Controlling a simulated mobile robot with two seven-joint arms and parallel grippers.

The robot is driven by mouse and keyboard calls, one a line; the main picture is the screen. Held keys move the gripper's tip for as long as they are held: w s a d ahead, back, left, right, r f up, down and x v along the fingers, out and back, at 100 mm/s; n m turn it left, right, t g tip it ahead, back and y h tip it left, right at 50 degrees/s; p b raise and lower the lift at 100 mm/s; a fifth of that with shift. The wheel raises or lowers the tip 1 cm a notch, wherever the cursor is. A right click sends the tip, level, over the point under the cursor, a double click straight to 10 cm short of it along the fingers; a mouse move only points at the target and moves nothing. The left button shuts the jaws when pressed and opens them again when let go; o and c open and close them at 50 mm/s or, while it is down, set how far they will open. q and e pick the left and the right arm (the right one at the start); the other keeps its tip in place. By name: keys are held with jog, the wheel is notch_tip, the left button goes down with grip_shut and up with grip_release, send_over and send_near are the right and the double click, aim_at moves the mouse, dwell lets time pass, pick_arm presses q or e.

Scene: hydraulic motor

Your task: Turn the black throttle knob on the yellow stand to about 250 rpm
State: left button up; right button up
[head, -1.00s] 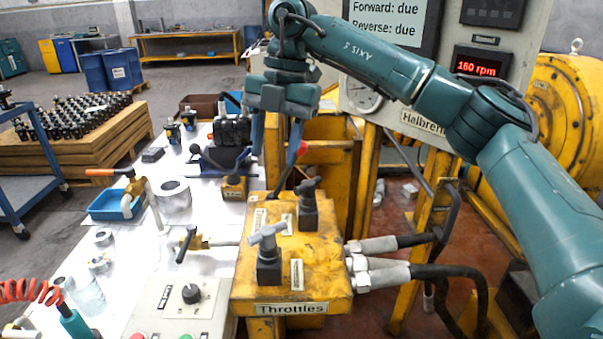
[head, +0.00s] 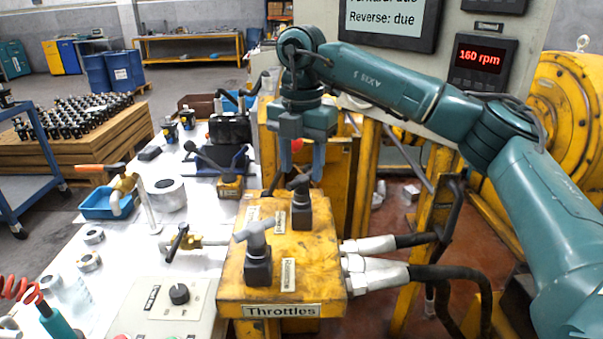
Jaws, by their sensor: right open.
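The yellow stand (head: 235,289), labelled Throttles, carries two T-handled knobs. The black throttle knob (head: 302,215) is at the back, and a grey-handled one (head: 257,262) is at the front. My right gripper (head: 301,175) points down with its blue fingers apart over the black knob. Its fingertips are at about the height of the knob's T-handle, one to each side in the picture. I cannot tell whether they touch it. The rpm display (head: 480,57) on the panel reads 160 rpm. My left gripper is not in view.
The white bench (head: 130,250) holds a blue tray (head: 105,203), rings and fittings.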

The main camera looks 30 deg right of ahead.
jog(key=shift+f, duration=0.95)
jog(key=c, duration=1)
